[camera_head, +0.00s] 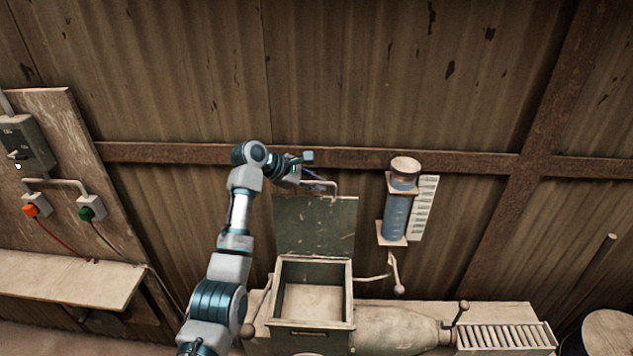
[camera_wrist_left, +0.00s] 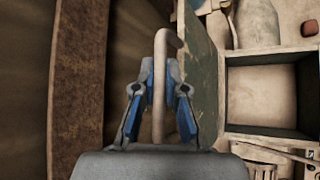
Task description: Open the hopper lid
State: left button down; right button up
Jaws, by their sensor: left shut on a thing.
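The hopper (camera_head: 340,290) is a square dark-green box with a pale worn rim and an empty-looking inside. Its dark green lid (camera_head: 316,226) stands raised at the back edge, against the wall side. The hopper's opening also shows in the left wrist view (camera_wrist_left: 262,92), with the lid (camera_wrist_left: 200,62) seen nearly edge-on beside it. A pale bent handle (camera_wrist_left: 160,85) on the lid lies between the fingers of my left gripper (camera_wrist_left: 160,88). My left gripper (camera_head: 315,177) is shut on this handle at the lid's top edge. My right gripper is not in view.
A blue cylinder (camera_head: 397,215) with a white scale hangs on the wall right of the lid. A rusty beam (camera_head: 450,160) crosses behind the gripper. A slatted roller bed (camera_head: 503,337) extends right of the pale machine body. A switch panel (camera_head: 40,170) stands left.

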pick_arm(q)
jog(key=c, duration=1.2)
grip_release()
jog(key=shift+f, duration=0.2)
jog(key=shift+w, duration=0.1)
jog(key=shift+r, duration=0.15)
jog(key=v, duration=1.1)
jog(key=shift+a, duration=0.35)
jog(key=shift+d+r, duration=0.1)
jog(key=shift+d, duration=0.05)
